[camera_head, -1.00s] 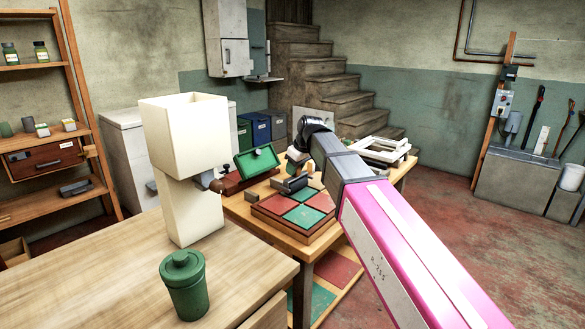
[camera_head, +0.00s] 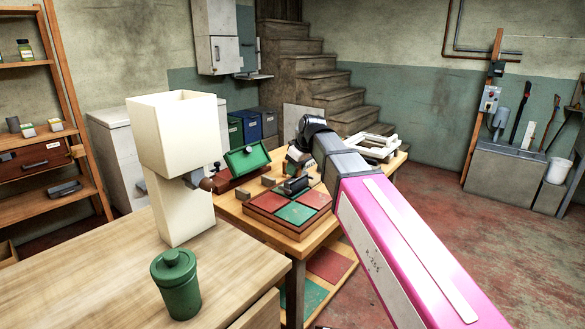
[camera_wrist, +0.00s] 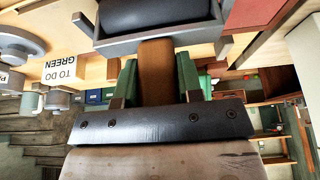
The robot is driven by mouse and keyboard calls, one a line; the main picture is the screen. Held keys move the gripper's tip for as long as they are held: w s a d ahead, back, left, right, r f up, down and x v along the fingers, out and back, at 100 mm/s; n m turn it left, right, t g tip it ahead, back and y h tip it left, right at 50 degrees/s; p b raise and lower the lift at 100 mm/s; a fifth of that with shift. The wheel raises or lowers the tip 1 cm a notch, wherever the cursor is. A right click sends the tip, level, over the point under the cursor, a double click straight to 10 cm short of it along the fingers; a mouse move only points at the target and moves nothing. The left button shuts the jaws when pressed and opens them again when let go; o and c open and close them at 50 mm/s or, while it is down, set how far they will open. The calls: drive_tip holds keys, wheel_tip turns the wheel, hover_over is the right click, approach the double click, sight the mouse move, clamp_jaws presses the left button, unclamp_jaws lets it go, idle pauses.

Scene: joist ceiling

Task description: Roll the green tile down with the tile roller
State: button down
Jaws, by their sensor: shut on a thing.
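My gripper (camera_wrist: 157,84) is shut on the brown handle of the tile roller (camera_wrist: 157,62); its green fingers press on both sides. The dark roller drum (camera_wrist: 160,15) sits in a grey frame beyond the handle. In the head view the tile roller (camera_head: 296,186) is at the back part of the tile board (camera_head: 268,226), low over the tiles; I cannot tell whether it touches. The board holds red tiles and a green tile (camera_head: 296,213) at the front. The back tile is partly hidden by the roller. My arm covers the area to the right.
A white frame (camera_head: 372,146) lies at the table's back right.

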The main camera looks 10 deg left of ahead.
drive_tip(key=shift+w+a+f, duration=0.1)
drive_tip(key=shift+w+a, duration=0.25)
drive_tip(key=shift+a, duration=0.35)
drive_tip(key=shift+w+a, duration=0.3)
drive_tip(key=shift+a, duration=0.35)
drive_tip(key=shift+a, duration=0.1)
drive_tip(key=shift+w+a, duration=0.35)
drive_tip(key=shift+a, duration=0.25)
drive_tip(key=shift+w+a, duration=0.35)
drive_tip(key=shift+a, duration=0.2)
drive_tip(key=shift+s+d, duration=0.4)
drive_tip(key=shift+d, duration=0.25)
drive_tip(key=shift+s+d, duration=0.35)
drive_tip(key=shift+d, duration=0.3)
wheel_tip(320, 180, up, 7)
idle(0.4)
